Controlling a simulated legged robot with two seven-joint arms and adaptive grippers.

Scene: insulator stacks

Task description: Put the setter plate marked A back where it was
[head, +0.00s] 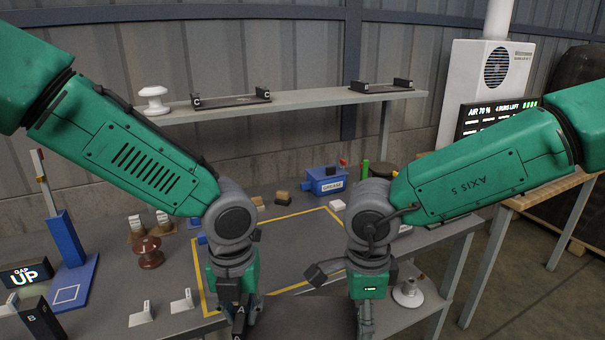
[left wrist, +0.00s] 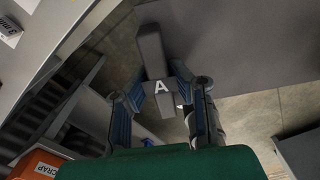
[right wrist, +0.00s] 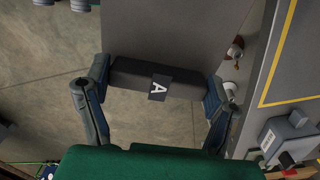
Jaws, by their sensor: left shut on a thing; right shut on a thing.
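The setter plate marked A (head: 300,318) is a dark flat plate at the bottom edge of the head view, between my two grippers. Its near part is cut off by the frame. My left gripper (head: 238,308) is shut on the plate's left end block, marked A, which shows between the fingers in the left wrist view (left wrist: 154,60). My right gripper (head: 366,312) is shut on the other end block, also marked A, seen in the right wrist view (right wrist: 135,82). The plate's grey surface also fills the top of the right wrist view (right wrist: 165,30). Floor shows beneath the end blocks.
A yellow outline (head: 290,215) marks the table behind the plate. A white insulator (head: 408,293) stands close right of my right gripper; a brown one (head: 148,252) stands left. The shelf (head: 310,98) bears plate C (head: 232,100) and another plate (head: 381,88).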

